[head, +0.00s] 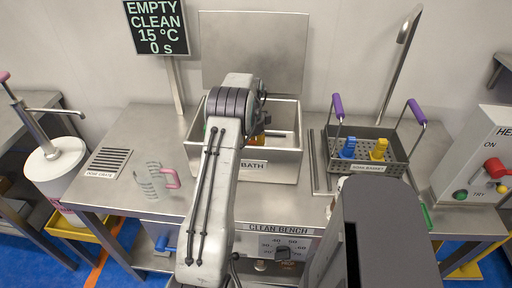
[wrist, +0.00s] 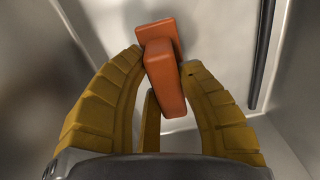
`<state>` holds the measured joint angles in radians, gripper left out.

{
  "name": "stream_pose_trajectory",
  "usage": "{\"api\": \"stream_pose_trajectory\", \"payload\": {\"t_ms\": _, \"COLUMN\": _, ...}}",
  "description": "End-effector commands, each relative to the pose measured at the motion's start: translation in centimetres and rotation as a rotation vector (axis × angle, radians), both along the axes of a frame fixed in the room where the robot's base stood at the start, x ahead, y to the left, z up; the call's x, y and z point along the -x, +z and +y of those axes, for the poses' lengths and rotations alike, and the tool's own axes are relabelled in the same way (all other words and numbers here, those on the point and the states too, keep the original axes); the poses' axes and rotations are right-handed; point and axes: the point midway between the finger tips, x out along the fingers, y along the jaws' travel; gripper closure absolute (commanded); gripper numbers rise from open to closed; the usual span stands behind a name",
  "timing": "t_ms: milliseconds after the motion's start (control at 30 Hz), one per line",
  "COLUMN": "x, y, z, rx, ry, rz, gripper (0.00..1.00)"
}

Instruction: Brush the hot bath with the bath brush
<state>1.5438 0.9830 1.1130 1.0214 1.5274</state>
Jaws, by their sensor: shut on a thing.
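The bath (head: 284,168) is an open steel tub with a raised lid, labelled BATH, near the middle of the bench. The display (head: 157,27) behind it reads EMPTY, CLEAN, 15 °C, 0 s. My gripper (wrist: 163,62) is down inside the bath, mostly hidden behind my arm in the head view. No bristles show.
A dark rod (wrist: 262,55) runs along the bath's inside at right. A rinse basket (head: 404,174) with purple handles, holding blue and yellow pieces, stands right of the bath. A grey box with a red lever (head: 494,165) stands far right.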

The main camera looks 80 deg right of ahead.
Motion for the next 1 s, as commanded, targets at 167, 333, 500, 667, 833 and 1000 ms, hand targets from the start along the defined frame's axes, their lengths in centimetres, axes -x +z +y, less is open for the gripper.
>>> {"api": "stream_pose_trajectory", "payload": {"t_ms": 167, "x": -0.6, "y": -0.2, "z": 0.2, "rx": -0.005, "ry": 0.002, "rz": 0.0, "gripper": 0.98}}
{"api": "stream_pose_trajectory", "payload": {"t_ms": 333, "x": -1.7, "y": -0.2, "z": 0.3, "rx": -0.006, "ry": 0.003, "rz": -0.001, "gripper": 0.98}}
{"api": "stream_pose_trajectory", "payload": {"t_ms": 500, "x": -3.0, "y": -0.1, "z": 0.4, "rx": -0.006, "ry": 0.003, "rz": -0.001, "gripper": 0.98}}
{"api": "stream_pose_trajectory", "payload": {"t_ms": 667, "x": -3.6, "y": -0.1, "z": 0.4, "rx": -0.005, "ry": 0.002, "rz": -0.001, "gripper": 0.98}}
{"api": "stream_pose_trajectory", "payload": {"t_ms": 833, "x": -4.1, "y": 0.0, "z": 0.4, "rx": -0.005, "ry": 0.002, "rz": -0.002, "gripper": 0.98}}
{"api": "stream_pose_trajectory", "payload": {"t_ms": 1000, "x": -5.1, "y": 0.1, "z": 0.4, "rx": -0.004, "ry": 0.002, "rz": -0.002, "gripper": 0.98}}
